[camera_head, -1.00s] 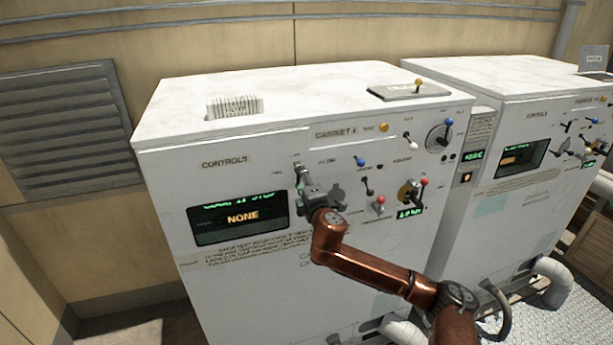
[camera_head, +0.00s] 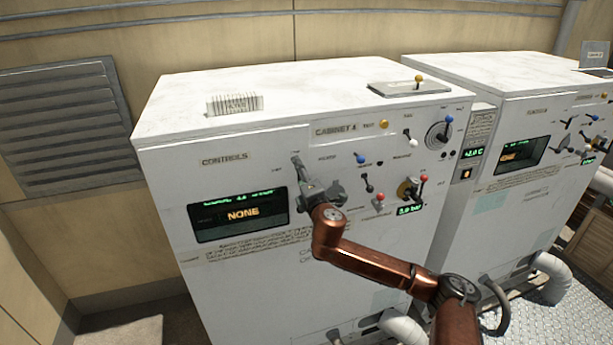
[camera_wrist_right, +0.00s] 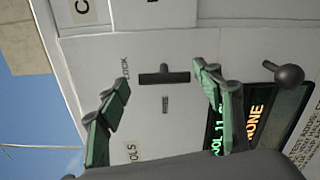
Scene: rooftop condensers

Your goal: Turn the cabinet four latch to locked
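The white cabinet four (camera_head: 270,290) stands in front of me, with its name plate (camera_head: 335,129) at the top of its control face. In the right wrist view the latch (camera_wrist_right: 163,77) is a small black bar with a short stub, and a label reading LOCK (camera_wrist_right: 125,69) is beside it. My right gripper (camera_wrist_right: 160,76) is open, with its green-padded fingers on either side of the latch and visible gaps to it. In the head view the right gripper (camera_head: 320,192) is close to the panel and covers the latch area. My left gripper is not in view.
A display (camera_head: 238,214) reading NONE is left of the right gripper. A dark ball knob (camera_wrist_right: 289,75) is near one finger. Blue (camera_head: 359,158) and red (camera_head: 379,198) levers are to the right. A second cabinet (camera_head: 545,195) stands at right.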

